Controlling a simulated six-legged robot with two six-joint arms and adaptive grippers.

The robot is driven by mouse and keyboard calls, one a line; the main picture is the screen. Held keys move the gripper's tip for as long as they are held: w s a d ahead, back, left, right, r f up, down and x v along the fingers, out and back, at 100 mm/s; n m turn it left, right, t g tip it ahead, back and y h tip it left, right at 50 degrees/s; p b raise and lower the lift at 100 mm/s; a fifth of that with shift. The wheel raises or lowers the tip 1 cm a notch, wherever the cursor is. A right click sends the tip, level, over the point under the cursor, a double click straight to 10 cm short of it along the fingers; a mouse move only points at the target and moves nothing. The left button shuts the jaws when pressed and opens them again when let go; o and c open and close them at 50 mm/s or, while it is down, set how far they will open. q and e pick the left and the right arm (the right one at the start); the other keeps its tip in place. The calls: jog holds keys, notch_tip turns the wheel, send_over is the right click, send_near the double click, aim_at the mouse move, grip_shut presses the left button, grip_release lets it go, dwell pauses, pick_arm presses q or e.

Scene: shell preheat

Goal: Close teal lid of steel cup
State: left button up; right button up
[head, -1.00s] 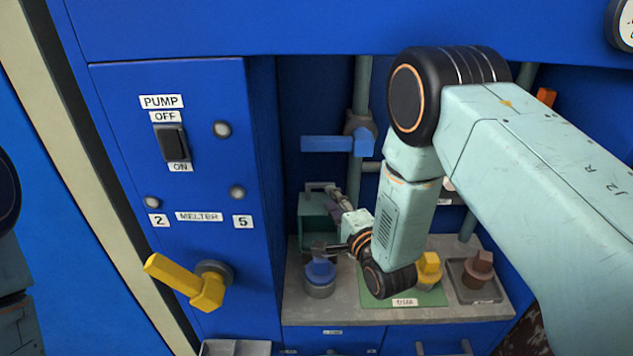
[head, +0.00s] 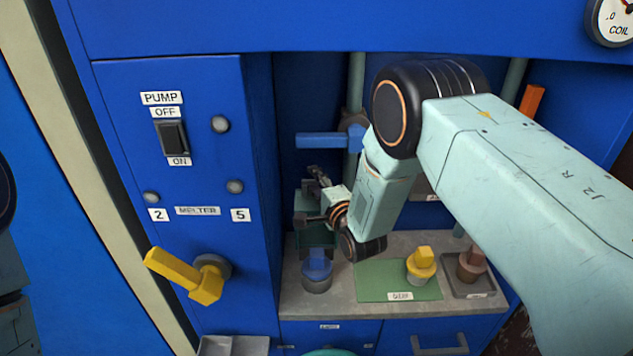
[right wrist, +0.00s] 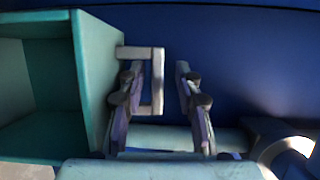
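A teal open box (head: 314,234) stands at the back left of the grey shelf, partly hidden by my right gripper (head: 309,200). The right wrist view shows its open mouth (right wrist: 45,90) and a pale handle (right wrist: 158,80) on its right side. My right gripper (right wrist: 160,88) is open, its fingers on either side of the handle's bar; contact cannot be told. A steel cup (head: 317,284) with a blue top (head: 317,264) stands in front of the box. A teal rounded edge (head: 330,352) shows at the bottom; what it belongs to is cut off. My left gripper is out of view.
A blue lever (head: 322,141) on a pipe sits above the box. A green mat (head: 380,280) with a yellow piece (head: 420,265) and a dark tray (head: 484,291) with a brown piece (head: 471,266) lie to the right. A yellow handle (head: 185,275) sticks out at left.

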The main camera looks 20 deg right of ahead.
jog(key=shift+w+d+f, duration=0.1)
jog(key=shift+w+f, duration=0.25)
jog(key=shift+c, duration=1.4)
jog(key=shift+s+r, duration=0.35)
jog(key=shift+s, duration=0.05)
grip_shut()
jog(key=shift+w+f, duration=0.1)
jog(key=shift+w, duration=0.1)
